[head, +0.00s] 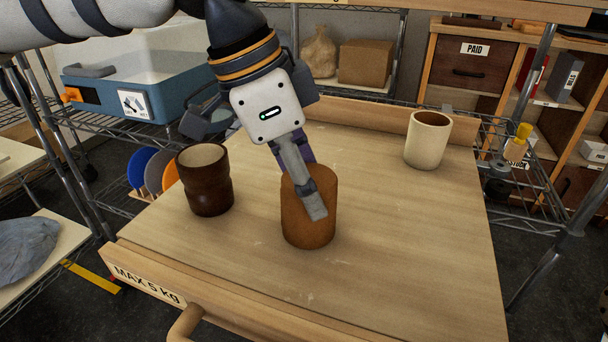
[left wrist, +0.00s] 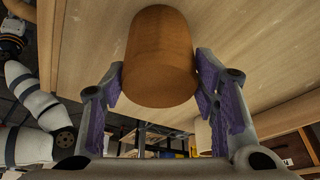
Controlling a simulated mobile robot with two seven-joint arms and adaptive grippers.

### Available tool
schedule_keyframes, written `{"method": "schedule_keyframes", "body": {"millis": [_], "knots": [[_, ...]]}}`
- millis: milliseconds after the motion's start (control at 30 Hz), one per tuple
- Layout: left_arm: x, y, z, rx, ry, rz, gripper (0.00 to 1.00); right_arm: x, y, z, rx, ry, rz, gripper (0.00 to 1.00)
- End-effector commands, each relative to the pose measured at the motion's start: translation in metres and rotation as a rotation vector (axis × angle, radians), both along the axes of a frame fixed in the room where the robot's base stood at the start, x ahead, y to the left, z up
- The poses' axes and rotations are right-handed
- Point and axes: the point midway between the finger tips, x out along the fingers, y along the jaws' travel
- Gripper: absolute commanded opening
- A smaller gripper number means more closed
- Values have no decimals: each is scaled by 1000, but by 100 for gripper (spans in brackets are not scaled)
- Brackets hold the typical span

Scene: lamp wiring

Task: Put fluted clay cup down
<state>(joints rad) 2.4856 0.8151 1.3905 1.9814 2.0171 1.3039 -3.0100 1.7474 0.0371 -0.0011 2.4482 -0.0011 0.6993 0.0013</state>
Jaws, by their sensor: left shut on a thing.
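The clay cup (head: 297,228) is orange-brown and stands upright at the middle of the wooden board. My left gripper (head: 311,188) comes down from above and is shut on the cup, with one finger across its near side. In the left wrist view the cup (left wrist: 160,55) sits between the two purple-padded fingers of this gripper (left wrist: 158,82). The cup's base is at or very near the board; I cannot tell if it bears its weight. The other finger is mostly hidden in the head view. My right gripper is not in view.
A dark brown ribbed cup (head: 205,190) stands close on the left. A cream cup (head: 428,140) stands at the back right. The wooden board (head: 420,240) has a raised back edge and is clear to the right and front. A blue bin (head: 120,95) is beyond on the left.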

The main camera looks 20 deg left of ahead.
Motion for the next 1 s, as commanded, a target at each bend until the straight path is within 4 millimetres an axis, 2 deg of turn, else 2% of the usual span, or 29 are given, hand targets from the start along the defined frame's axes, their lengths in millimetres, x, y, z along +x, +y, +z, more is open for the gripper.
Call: {"method": "schedule_keyframes", "body": {"millis": [267,300,367,733,867,1000], "knots": [[0,0,-1,-1,-2,0,17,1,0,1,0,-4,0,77],[0,0,-1,-1,-1,0,61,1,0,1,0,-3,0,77],[0,0,-2,-1,-1,0,74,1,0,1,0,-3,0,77],[0,0,2,-1,-1,0,74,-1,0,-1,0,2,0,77],[-3,6,22,-5,-1,0,74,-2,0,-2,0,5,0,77],[-10,17,58,-5,0,0,74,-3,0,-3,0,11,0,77]]}}
